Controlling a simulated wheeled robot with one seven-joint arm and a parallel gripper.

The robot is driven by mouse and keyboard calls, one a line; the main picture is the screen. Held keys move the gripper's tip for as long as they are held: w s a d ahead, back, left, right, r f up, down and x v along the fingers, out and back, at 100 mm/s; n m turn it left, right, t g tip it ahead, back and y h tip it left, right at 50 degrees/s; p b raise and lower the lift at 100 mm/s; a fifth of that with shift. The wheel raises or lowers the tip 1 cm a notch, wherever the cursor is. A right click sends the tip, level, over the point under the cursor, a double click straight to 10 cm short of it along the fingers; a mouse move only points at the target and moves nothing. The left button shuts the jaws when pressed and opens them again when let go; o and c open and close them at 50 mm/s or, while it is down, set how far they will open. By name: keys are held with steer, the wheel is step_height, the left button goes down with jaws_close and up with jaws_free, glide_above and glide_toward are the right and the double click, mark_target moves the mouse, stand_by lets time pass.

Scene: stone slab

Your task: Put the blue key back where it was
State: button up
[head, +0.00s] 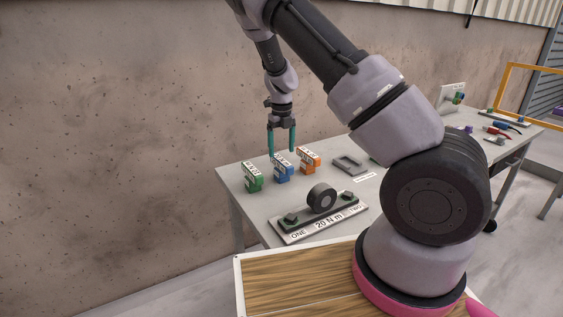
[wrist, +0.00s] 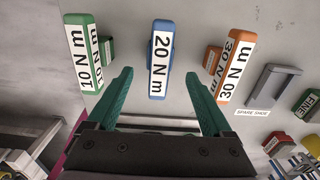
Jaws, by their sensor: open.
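The blue key (head: 282,169) stands on the grey bench between a green and an orange key. It carries a white label reading 20 N m, clear in the wrist view (wrist: 161,60). My gripper (head: 282,153) is open above the blue key, its two teal fingers pointing down. In the wrist view the fingertips (wrist: 159,75) are spread to either side of the blue key's line, and no contact shows. The green key (wrist: 83,52) is marked 10 N m and the orange key (wrist: 237,65) is marked 30 N m.
A grey rectangular frame (head: 349,165) lies right of the keys, by a spare shoe label (head: 365,177). In front is a plate (head: 320,222) marked ONE, 20 N m, TWO, bearing a dark round part (head: 321,197). Tools (head: 497,131) lie at the bench's far right.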

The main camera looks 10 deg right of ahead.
step_height(320, 180, up, 4)
steer(key=shift+s+r, duration=0.1)
steer(key=s+d+r+n+t+y, duration=0.2)
steer(key=s+r+n, duration=0.55)
steer(key=r, duration=0.35)
steer(key=s+d+r+n+t+y, duration=0.1)
steer(key=s+d+r+n+y, duration=0.1)
steer(key=s+r+n, duration=0.75)
steer(key=s+d+r+n+t+h, duration=0.1)
steer(key=s+r+n+t, duration=0.1)
steer(key=s+r+n, duration=0.2)
steer(key=s+r+n+t+h, duration=0.1)
steer(key=s+r+n+t, duration=0.1)
steer(key=s+r+n, duration=0.2)
steer(key=s+n, duration=0.3)
steer(key=s, duration=0.2)
steer(key=shift+d+r, duration=0.25)
steer(key=shift+d, duration=0.15)
